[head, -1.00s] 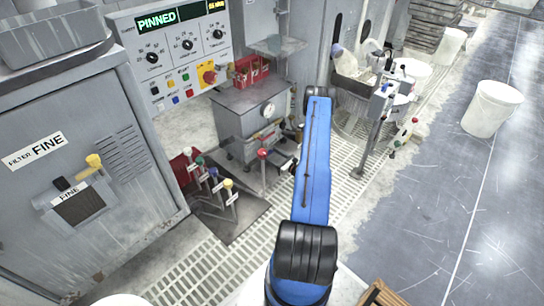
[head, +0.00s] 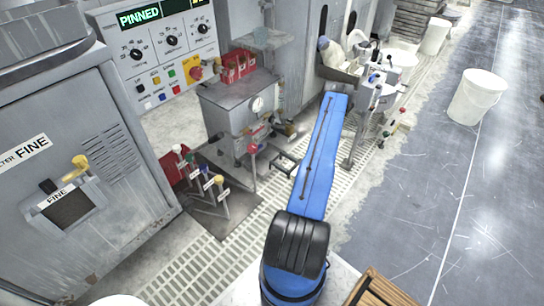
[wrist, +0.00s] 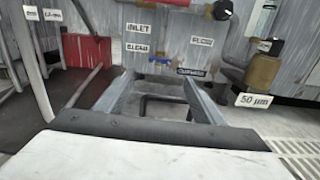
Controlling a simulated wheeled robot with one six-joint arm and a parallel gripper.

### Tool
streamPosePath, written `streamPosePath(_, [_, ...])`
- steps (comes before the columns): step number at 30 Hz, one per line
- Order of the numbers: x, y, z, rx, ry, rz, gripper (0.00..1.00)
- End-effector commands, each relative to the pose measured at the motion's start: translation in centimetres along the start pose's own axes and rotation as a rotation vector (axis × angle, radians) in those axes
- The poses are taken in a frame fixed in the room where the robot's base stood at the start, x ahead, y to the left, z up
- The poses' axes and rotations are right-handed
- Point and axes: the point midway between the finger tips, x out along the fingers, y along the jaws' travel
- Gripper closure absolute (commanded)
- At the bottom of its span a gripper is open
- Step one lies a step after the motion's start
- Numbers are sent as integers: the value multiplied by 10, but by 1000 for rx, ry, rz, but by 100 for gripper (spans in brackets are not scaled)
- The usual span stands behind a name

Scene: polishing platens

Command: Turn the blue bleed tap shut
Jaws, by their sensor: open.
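The blue bleed tap (wrist: 157,59) is a small blue piece low on the grey panel in the wrist view, below and right of the BLEED label (wrist: 137,47). Its exact turn angle is too small to tell. My gripper (wrist: 155,82) is open, with its two grey fingers apart and pointing toward the panel. The tap shows in the gap between the fingertips, apart from them, with nothing held. In the head view, my gripper (head: 284,160) is low in front of the grey tank unit (head: 225,95); the tap cannot be made out there.
Several colour-knobbed levers (head: 208,183) and a red-knobbed lever (head: 253,148) stand to the left. Open floor (head: 430,180) lies right.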

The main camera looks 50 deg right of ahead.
Motion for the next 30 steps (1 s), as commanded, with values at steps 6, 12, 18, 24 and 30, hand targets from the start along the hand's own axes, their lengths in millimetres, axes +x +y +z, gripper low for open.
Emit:
streamPosePath(6, [-32,0,0,1,0,-2,38])
streamPosePath(12, [-45,0,0,1,0,0,38])
streamPosePath(18, [-47,0,0,1,0,0,38])
streamPosePath(24, [-46,0,0,1,0,0,38])
streamPosePath(30, [-46,0,0,1,0,0,38])
